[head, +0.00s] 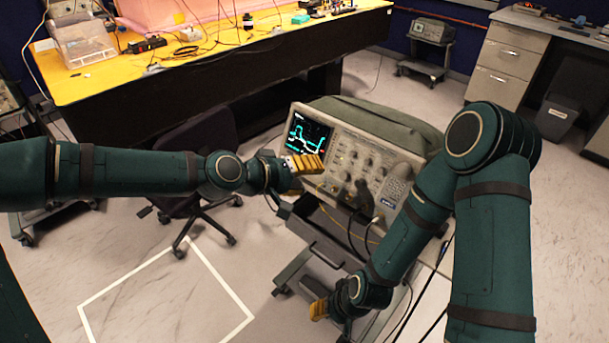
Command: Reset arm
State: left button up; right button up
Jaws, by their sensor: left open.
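My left arm stretches in from the left. My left gripper (306,174), with yellow fingers, is open in front of the oscilloscope (362,168). I see nothing between its fingers; I cannot tell whether it touches the oscilloscope. My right arm bends down on the right side of the view. My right gripper (319,309) is low, near the bottom middle, beside the lower part of the cart (325,240). Only part of its yellow fingers shows, and its opening is hidden.
The oscilloscope stands on the cart, with cables hanging from its front. An office chair (200,150) is behind my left arm. A yellow-topped workbench (250,50) runs across the back. A white taped outline (225,285) marks clear floor. Drawers (500,72) stand back right.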

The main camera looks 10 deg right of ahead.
dwell(0.5)
pick_arm(q)
jog(key=s+a+f+g+y, duration=0.1)
jog(key=s+a+f, duration=0.15)
jog(key=f, duration=0.45)
jog(key=s+a+f+y, duration=0.2)
jog(key=s+f, duration=0.1)
jog(key=f, duration=0.4)
jog(key=s+a+f+g+y, duration=0.1)
jog(key=s+a+f, duration=0.15)
jog(key=f, duration=0.45)
jog(key=s+a+f+g+y, duration=0.1)
jog(key=s+a+f+y, duration=0.2)
jog(key=s+a+f, duration=0.5)
jog(key=shift+s+a+f+g, duration=0.4)
jog(key=shift+s+a, duration=0.2)
jog(key=shift+s, duration=0.3)
